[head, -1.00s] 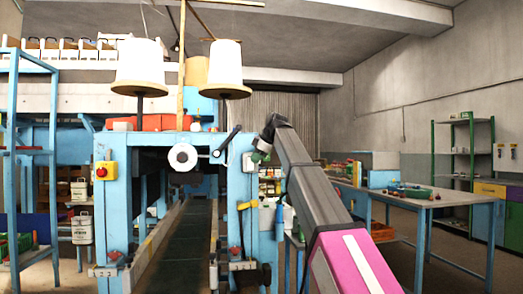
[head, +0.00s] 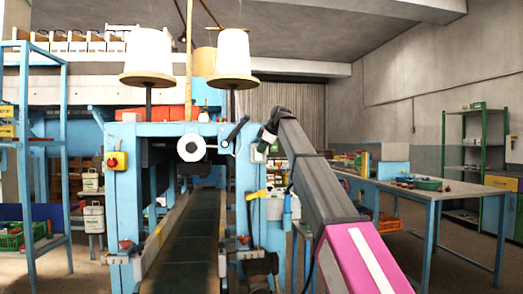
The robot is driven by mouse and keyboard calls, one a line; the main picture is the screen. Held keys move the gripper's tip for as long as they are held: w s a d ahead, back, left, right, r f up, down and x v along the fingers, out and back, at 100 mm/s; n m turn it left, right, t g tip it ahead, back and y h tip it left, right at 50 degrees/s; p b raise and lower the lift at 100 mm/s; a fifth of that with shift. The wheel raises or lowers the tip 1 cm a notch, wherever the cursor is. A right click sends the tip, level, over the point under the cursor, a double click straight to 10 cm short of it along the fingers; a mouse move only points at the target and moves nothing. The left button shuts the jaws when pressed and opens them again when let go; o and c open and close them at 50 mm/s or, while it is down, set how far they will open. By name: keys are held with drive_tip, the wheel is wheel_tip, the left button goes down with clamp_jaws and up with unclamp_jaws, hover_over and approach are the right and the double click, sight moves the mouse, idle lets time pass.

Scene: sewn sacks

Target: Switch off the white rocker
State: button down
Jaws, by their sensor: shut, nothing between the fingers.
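A small white switch box (head: 257,153) is on the upper part of the blue machine frame's right post. It is probably the white rocker, but it is too small to tell which way it is set. My gripper (head: 265,141), at the far end of my arm, is in front of the post, just right of and partly over the box. It is shut and empty. The fingertips are small and partly hidden by my arm, so I cannot tell whether they touch the box.
The blue machine frame (head: 130,200) carries two white thread cones (head: 148,50) (head: 233,52). A yellow box with a red button (head: 116,160) is on its left post. A dark conveyor belt (head: 190,240) runs between the posts. A blue-legged table (head: 440,190) stands right.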

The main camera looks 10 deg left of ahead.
drive_tip(key=shift+r, duration=0.1)
drive_tip(key=shift+r, duration=0.75)
drive_tip(key=shift+s, duration=0.35)
drive_tip(key=v, duration=1.1)
drive_tip(key=shift+s+r, duration=0.3)
drive_tip(key=shift+s, duration=0.15)
drive_tip(key=shift+f, duration=0.15)
